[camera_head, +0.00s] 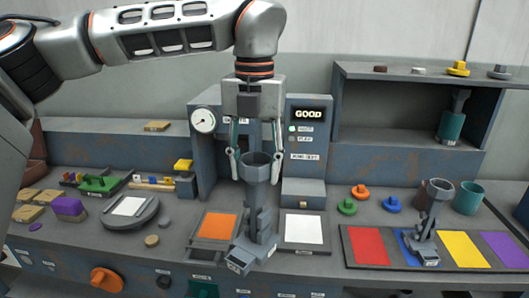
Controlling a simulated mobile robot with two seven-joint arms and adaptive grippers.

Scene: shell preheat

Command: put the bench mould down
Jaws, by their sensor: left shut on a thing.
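The bench mould (262,212) is a dark grey piece with a round open cup on top, a narrow stem and a blocky foot bearing a small label. It looks upright, between an orange square and a white square on the bench. My left gripper (254,158) points down from above, with one finger on each side of the cup, shut on it. I cannot tell whether the foot touches the bench. A similar grey mould (425,235) with a brownish cup stands on the blue square at the right. My right gripper is not in view.
Red (368,246), yellow (464,249) and purple squares, plus teal cups, are at the right.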

